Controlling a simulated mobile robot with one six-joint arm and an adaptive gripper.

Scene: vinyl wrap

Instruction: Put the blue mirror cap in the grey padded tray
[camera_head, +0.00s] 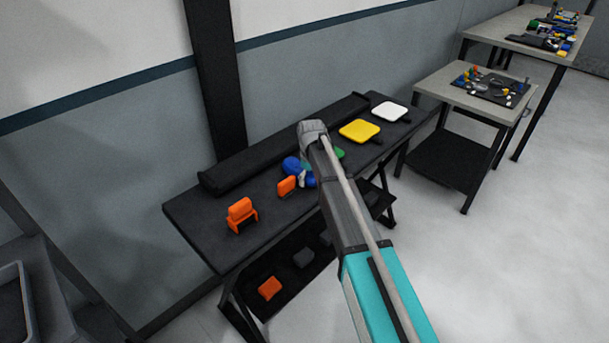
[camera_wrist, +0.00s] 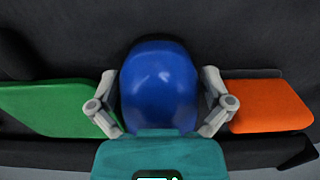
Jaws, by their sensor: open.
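The blue mirror cap (camera_wrist: 158,85) is a smooth, glossy rounded shell lying on the dark bench. It also shows in the head view (camera_head: 291,164), partly hidden by my arm. My gripper (camera_wrist: 160,78) is open, with one pale finger on each side of the cap. Whether the fingers touch it I cannot tell. In the head view my gripper is mostly hidden by the arm. A grey tray (camera_head: 28,312) with a pale rim is cut off at the left edge of the head view; its padding is not clear.
On the dark bench (camera_head: 197,215), a green piece (camera_wrist: 48,108) and an orange piece (camera_wrist: 270,105) flank the cap. An orange holder (camera_head: 241,213), yellow pad (camera_head: 359,131) and white pad (camera_head: 389,112) are farther off. A long black roll (camera_head: 270,147) lies along the back.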

